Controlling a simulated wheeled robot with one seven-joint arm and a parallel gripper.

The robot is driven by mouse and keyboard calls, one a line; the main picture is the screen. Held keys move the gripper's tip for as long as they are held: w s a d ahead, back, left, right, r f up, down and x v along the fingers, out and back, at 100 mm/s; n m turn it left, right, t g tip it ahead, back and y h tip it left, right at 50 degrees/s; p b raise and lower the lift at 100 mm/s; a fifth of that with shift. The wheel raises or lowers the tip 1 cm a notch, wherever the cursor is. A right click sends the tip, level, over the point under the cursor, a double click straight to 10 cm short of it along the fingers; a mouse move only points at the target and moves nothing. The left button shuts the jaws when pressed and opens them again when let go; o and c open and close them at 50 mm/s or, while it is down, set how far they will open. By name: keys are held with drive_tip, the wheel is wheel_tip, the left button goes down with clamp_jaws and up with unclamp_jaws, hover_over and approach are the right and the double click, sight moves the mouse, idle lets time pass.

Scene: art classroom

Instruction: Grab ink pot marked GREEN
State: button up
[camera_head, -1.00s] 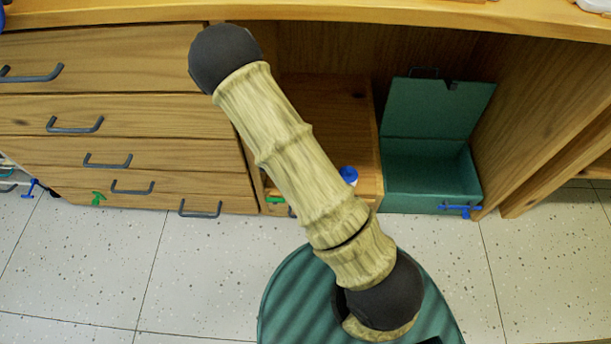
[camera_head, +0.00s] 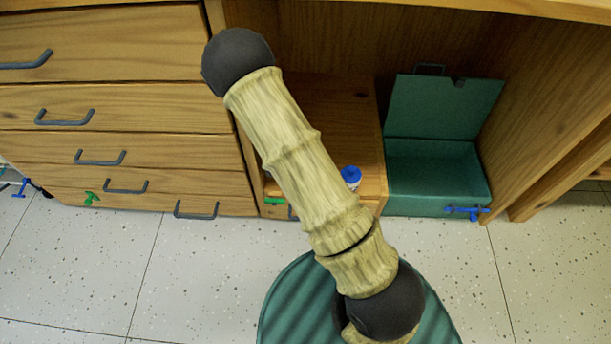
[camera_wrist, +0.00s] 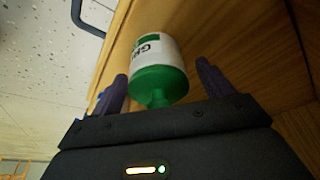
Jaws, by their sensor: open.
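The ink pot (camera_wrist: 158,65) shows in the wrist view, with a white label whose visible letters begin with G, a green band and a green cap. It lies between the two dark fingers of my gripper (camera_wrist: 162,72), its cap end toward the palm. The fingers are open, one on each side, and I cannot tell whether either touches it.
A blue-capped pot (camera_head: 350,177) stands on a wooden shelf (camera_head: 365,150), partly behind my arm. An open green box (camera_head: 435,190) is on the right. Wooden drawers with dark handles (camera_head: 66,116) are on the left. A green object (camera_head: 274,200) sits at the shelf's front edge. Speckled floor (camera_head: 200,270) lies in front.

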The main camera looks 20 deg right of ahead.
drive_tip(key=shift+d, duration=0.15)
drive_tip(key=shift+c, duration=0.4)
drive_tip(key=c, duration=1.2)
wheel_tip(320, 180, up, 10)
drive_tip(key=p, duration=0.7)
